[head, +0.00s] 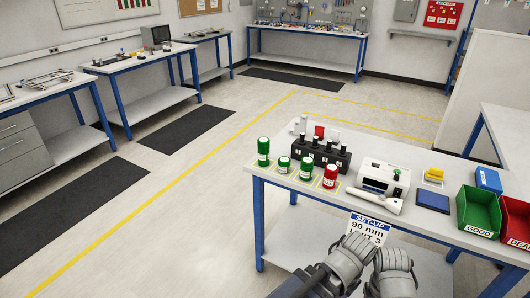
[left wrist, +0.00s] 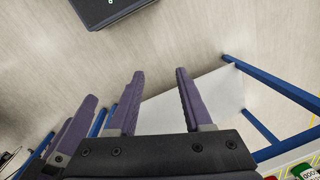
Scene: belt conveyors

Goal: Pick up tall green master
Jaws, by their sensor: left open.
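The tall green master (head: 263,152), a green cylinder with a pale label band, stands upright at the left end of the table. Two shorter green cylinders (head: 284,165) (head: 307,170) and a red one (head: 330,177) stand to its right. My left gripper (head: 349,257) is low at the table's front edge, apart from the masters. In the left wrist view its purple fingers (left wrist: 158,74) are spread and empty. My right gripper (head: 393,270) is just right of it; its finger opening is unclear. Part of a green cylinder (left wrist: 303,172) shows at the lower right corner of the wrist view.
A black block (head: 318,153) with several posts stands behind the masters. A white device (head: 382,175), a blue pad (head: 433,201), and green (head: 479,210) and red (head: 517,220) bins are to the right. A "SET-UP 90 mm" card (head: 369,229) hangs at the front edge.

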